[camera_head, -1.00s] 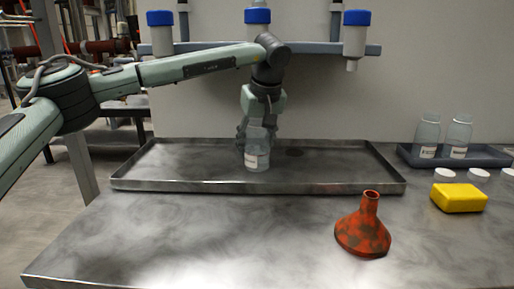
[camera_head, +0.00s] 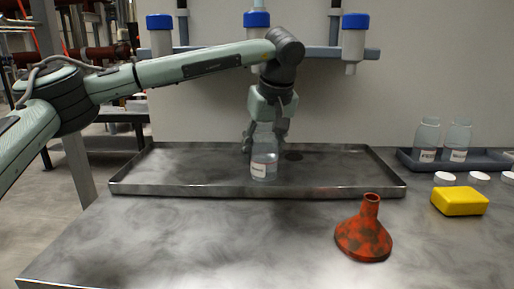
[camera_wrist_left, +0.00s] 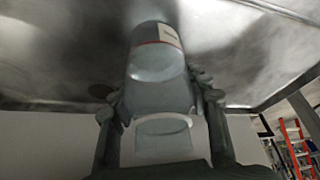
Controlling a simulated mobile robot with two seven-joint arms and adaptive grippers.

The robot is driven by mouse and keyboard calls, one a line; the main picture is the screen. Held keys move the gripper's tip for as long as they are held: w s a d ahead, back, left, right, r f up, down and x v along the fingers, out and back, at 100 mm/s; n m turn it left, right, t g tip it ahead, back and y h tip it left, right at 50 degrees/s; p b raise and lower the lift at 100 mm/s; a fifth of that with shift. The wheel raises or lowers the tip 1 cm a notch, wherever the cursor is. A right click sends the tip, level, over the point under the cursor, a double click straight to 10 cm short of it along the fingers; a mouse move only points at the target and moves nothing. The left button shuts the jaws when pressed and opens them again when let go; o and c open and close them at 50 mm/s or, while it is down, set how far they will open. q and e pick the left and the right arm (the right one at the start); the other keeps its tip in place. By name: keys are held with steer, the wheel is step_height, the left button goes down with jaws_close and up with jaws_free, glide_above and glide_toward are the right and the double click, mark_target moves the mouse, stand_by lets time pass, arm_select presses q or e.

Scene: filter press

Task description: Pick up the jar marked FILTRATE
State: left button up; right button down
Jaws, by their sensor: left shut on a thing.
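A clear jar (camera_head: 264,168) with a white label is over the metal tray (camera_head: 180,188), about mid-width. The label is too small to read in the head view. My left gripper (camera_head: 265,140) comes down from above and is shut on the jar, its fingers on either side of the upper part. In the left wrist view the jar (camera_wrist_left: 158,65) lies between the gripper's fingers (camera_wrist_left: 160,105), with part of the label and a thin reddish line showing. The jar looks upright; I cannot tell whether its base touches the tray. My right gripper is not in view.
An orange-brown funnel (camera_head: 364,235) stands on the bench at the front right. A yellow block (camera_head: 459,202), several white caps (camera_head: 444,179) and a dark tray (camera_head: 492,160) with two labelled jars (camera_head: 427,140) are at the right. Blue-capped filter vessels (camera_head: 353,40) hang behind.

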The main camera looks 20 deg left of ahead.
mark_target(270, 147)
arm_select(q)
steer(key=shift+s+d, duration=1)
steer(key=shift+s, duration=0.2)
step_height(270, 147, up, 10)
steer(key=shift+r, duration=0.2)
step_height(270, 147, up, 2)
steer(key=shift+p, duration=0.3)
steer(key=shift+r, duration=0.7)
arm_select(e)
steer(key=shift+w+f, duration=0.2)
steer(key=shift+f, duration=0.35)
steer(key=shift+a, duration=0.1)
